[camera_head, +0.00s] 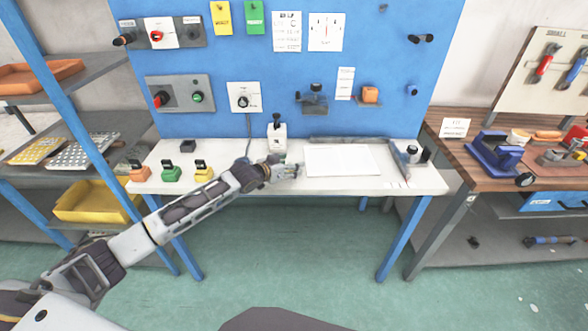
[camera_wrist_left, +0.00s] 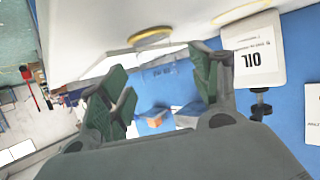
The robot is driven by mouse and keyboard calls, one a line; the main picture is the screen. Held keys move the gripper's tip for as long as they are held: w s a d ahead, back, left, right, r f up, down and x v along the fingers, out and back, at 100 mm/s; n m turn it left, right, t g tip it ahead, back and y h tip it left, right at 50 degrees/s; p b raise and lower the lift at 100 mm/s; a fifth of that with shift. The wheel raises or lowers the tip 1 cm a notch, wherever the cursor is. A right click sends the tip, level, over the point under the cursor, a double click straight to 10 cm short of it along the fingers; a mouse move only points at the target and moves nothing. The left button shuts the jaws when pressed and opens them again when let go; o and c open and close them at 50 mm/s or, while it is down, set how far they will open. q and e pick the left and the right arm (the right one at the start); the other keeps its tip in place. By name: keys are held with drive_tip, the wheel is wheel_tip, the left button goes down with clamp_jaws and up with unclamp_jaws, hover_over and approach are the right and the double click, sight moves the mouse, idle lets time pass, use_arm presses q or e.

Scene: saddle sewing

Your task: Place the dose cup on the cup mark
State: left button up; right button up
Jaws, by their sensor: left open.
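My left gripper (camera_head: 296,170) is over the front part of the white bench, just right of and in front of the white oil dispenser (camera_head: 277,137). That view is tilted and shows the dispenser's OIL label (camera_wrist_left: 254,55) beside one finger. Two yellow rings, one of them clear (camera_wrist_left: 151,36) and one at the top edge (camera_wrist_left: 241,12), lie on the white surface. My right gripper is out of view.
A white sheet (camera_head: 341,161) lies on the bench right of the gripper. Orange, green and yellow holders (camera_head: 171,173) stand at the bench's left end. A grey clamp-like part (camera_head: 400,158) is at its right end. The blue panel (camera_head: 215,75) rises behind.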

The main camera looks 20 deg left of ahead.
use_arm(q)
drive_tip(key=shift+w+d+f, duration=0.25)
drive_tip(key=shift+w+f, duration=0.05)
drive_tip(key=shift+w, duration=0.25)
drive_tip(key=c, duration=1.2)
drive_tip(key=shift+r, duration=0.15)
wheel_tip(320, 180, up, 10)
idle(0.5)
